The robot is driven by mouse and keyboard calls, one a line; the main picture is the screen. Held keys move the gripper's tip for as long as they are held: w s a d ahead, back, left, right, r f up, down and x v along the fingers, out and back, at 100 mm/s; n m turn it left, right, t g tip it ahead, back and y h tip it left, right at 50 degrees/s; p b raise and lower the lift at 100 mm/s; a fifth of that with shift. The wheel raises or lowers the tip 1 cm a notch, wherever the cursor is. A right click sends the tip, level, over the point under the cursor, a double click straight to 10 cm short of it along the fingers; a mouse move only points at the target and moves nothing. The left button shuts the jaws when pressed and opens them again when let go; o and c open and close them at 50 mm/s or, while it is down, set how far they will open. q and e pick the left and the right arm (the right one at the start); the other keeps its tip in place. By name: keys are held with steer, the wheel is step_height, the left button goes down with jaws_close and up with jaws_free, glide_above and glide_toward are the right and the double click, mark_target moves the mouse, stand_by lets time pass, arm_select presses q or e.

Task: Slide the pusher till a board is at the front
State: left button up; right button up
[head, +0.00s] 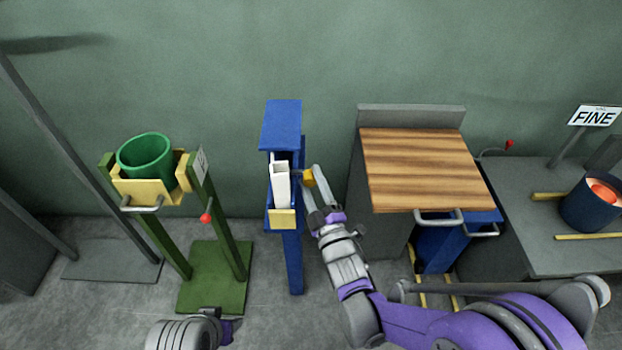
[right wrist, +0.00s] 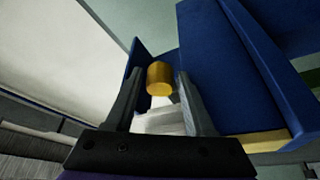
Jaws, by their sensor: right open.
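A blue holder (head: 282,125) stands on a blue post left of centre in the head view. A white piece (head: 281,186) sits in its slot, behind a pale yellow front plate (head: 282,219). I cannot tell whether the white piece is a board or part of the pusher. A yellow knob (head: 308,177) sticks out at the holder's right side. My right gripper (head: 312,190) is at this knob. In the right wrist view the gripper (right wrist: 160,92) is open, with the yellow knob (right wrist: 160,78) showing between its fingers. Contact is unclear. My left gripper does not show.
A green stand with a green bucket (head: 146,158) is at the left. A grey cabinet with a striped wooden top (head: 420,165) stands right of the holder, close to my right arm. A bench (head: 530,240) with a dark pot (head: 588,208) is at the far right.

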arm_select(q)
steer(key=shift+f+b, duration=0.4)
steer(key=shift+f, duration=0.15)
arm_select(e)
steer(key=v, duration=1)
steer(key=s+d+f+m+g+h, duration=0.3)
steer(key=d+f+m+g+h, duration=0.25)
steer(key=d+m, duration=0.3)
steer(key=s+d+f+m+g, duration=0.2)
steer(key=s+g, duration=0.1)
steer(key=s, duration=0.2)
steer(key=s+d+f+m+g+h, duration=0.1)
steer(key=s+d+m+g, duration=0.15)
steer(key=s, duration=0.35)
steer(key=s+d+f+m+g, duration=0.1)
steer(key=s+f+m+g, duration=0.15)
steer(key=s+g, duration=0.2)
arm_select(q)
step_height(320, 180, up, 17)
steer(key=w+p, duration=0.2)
steer(key=p, duration=1.3)
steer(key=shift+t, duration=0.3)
arm_select(e)
step_height(320, 180, up, 17)
steer(key=w+t, duration=0.1)
steer(key=shift+w+r+t, duration=0.25)
steer(key=shift+w+t, duration=0.1)
